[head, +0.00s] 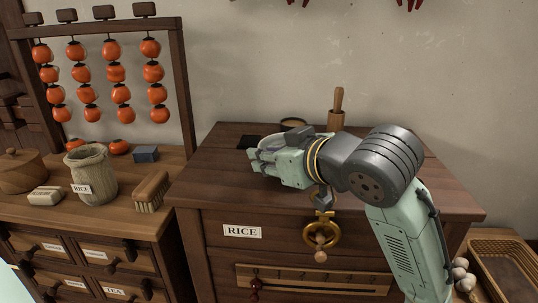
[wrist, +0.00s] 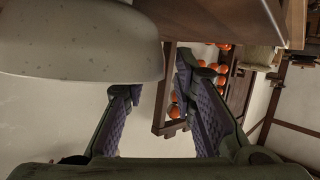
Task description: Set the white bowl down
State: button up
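The white bowl (wrist: 80,40) fills the upper left of the wrist view, very close to the camera, pale with dark speckles. In the head view a small tan round rim (head: 293,122) shows behind my gripper; I cannot tell whether it is the bowl. My gripper (head: 262,160) is over the top of the wooden RICE chest (head: 215,165), pointing left. In the wrist view its two fingers (wrist: 158,88) are apart, with nothing between them. The bowl is beside the fingers, not between them. Whether the bowl touches a finger or rests on the chest is hidden.
A wooden pestle handle (head: 337,108) stands at the back of the chest, close to my arm. A dark square (head: 248,142) lies on its top. The chest's front left top is clear.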

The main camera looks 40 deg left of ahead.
jog(key=shift+r, duration=0.2)
jog(key=b+v, duration=0.1)
jog(key=v, duration=1.1)
jog(key=shift+f, duration=0.1)
